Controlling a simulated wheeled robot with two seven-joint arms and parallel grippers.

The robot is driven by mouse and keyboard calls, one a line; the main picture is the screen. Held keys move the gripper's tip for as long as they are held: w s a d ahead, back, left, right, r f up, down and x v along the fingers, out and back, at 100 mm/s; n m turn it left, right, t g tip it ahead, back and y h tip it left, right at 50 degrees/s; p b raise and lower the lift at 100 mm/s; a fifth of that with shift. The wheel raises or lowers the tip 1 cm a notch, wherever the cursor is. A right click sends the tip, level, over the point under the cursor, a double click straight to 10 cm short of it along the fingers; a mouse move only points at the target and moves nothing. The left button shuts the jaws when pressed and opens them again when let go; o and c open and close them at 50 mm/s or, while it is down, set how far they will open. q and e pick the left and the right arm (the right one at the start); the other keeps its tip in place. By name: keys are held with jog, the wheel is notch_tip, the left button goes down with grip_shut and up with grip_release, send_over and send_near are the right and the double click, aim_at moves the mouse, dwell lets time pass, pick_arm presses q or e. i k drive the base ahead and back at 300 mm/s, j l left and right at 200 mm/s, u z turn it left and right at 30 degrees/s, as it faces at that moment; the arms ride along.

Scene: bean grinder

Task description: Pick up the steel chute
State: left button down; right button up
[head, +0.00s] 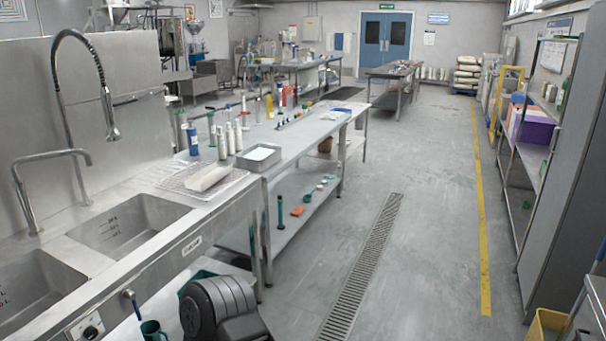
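I cannot make out the steel chute with certainty. A pale, long, block-like or trough-like object (208,177) lies on a wire rack (176,179) beside the sink; its shape and material are too small to tell. Neither of my grippers shows in the head view. A dark grey rounded, ribbed body (213,306) at the bottom edge may be part of my own arm.
Steel sink basins (130,222) and a tall tap (60,85) stand at left. A long steel bench (312,135) holds bottles and a grey tray (259,157). A floor drain (362,268) runs along clear floor. Shelving (530,150) and a yellow bin (546,325) are at right.

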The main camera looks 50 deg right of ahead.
aim_at(199, 182)
jog(key=z, duration=1.3)
jog(key=i+l+u, duration=0.1)
jog(key=i+u, duration=0.2)
jog(key=u, duration=0.15)
jog(key=i+l+u, duration=0.2)
jog(key=u, duration=0.2)
jog(key=i+l+u, duration=0.1)
jog(key=i+l, duration=0.5)
jog(key=i+l+u, duration=0.1)
jog(key=i+l, duration=0.55)
jog(key=i+l+u, duration=0.1)
jog(key=i+l, duration=0.5)
jog(key=l, duration=0.15)
jog(key=k+l, duration=0.3)
jog(key=k+l+z, duration=0.1)
jog(key=z, duration=0.3)
jog(key=k+z, duration=0.1)
jog(key=z, duration=1.45)
